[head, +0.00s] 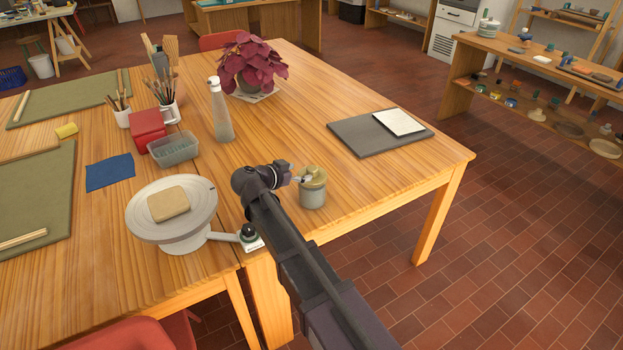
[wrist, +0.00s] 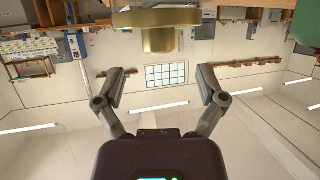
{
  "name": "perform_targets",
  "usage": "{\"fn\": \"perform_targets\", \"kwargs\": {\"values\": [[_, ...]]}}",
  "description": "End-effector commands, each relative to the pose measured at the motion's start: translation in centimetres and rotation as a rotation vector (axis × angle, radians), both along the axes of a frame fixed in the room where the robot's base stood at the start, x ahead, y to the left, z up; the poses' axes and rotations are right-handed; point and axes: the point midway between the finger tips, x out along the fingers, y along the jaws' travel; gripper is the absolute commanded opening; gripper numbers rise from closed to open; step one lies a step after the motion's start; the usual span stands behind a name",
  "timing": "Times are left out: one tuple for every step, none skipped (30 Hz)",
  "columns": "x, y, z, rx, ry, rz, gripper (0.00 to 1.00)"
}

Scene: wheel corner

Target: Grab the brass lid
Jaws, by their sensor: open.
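The brass lid (head: 314,177) sits on a small grey-green jar (head: 312,198) near the front edge of the wooden table. My gripper (head: 297,179) is just left of the lid, at about its height, and looks very close to it. Its fingertips are small and partly hidden by my own arm in the head view. In the wrist view the lid (wrist: 157,18) shows at the top edge, beyond the fingertips. My gripper (wrist: 165,82) is open there, with nothing between its fingers.
A banding wheel (head: 145,222) with a clay block (head: 168,204) stands to the left. A grey board (head: 365,137) lies to the right; tabletop between is clear.

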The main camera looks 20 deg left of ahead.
Motion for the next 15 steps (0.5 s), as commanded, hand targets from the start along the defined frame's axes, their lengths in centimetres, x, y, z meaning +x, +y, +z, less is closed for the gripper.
{"fn": "perform_targets", "kwargs": {"values": [[0.38,-0.15,-0.31,0.0,0.0,-0.001,0.9],[0.53,-0.23,-0.35,0.0,0.0,-0.001,0.9],[0.68,-0.33,-0.39,0.0,0.0,0.0,0.9],[0.77,-0.37,-0.4,0.0,0.0,0.0,0.9],[0.82,-0.4,-0.4,0.0,0.0,0.0,0.9],[0.86,-0.43,-0.39,0.0,0.0,0.0,0.9],[0.87,-0.44,-0.38,0.0,0.0,0.0,0.9],[0.87,-0.44,-0.37,0.0,0.0,0.0,0.9],[0.86,-0.44,-0.36,0.0,0.0,0.0,0.9],[0.85,-0.44,-0.35,0.0,0.0,0.0,0.9],[0.85,-0.44,-0.35,0.0,0.0,0.0,0.9],[0.85,-0.44,-0.35,0.0,0.0,0.0,0.9],[0.85,-0.44,-0.35,0.0,0.0,0.0,0.9],[0.86,-0.44,-0.37,0.0,0.0,0.0,0.9],[0.89,-0.47,-0.4,0.001,0.0,0.0,0.9]]}}
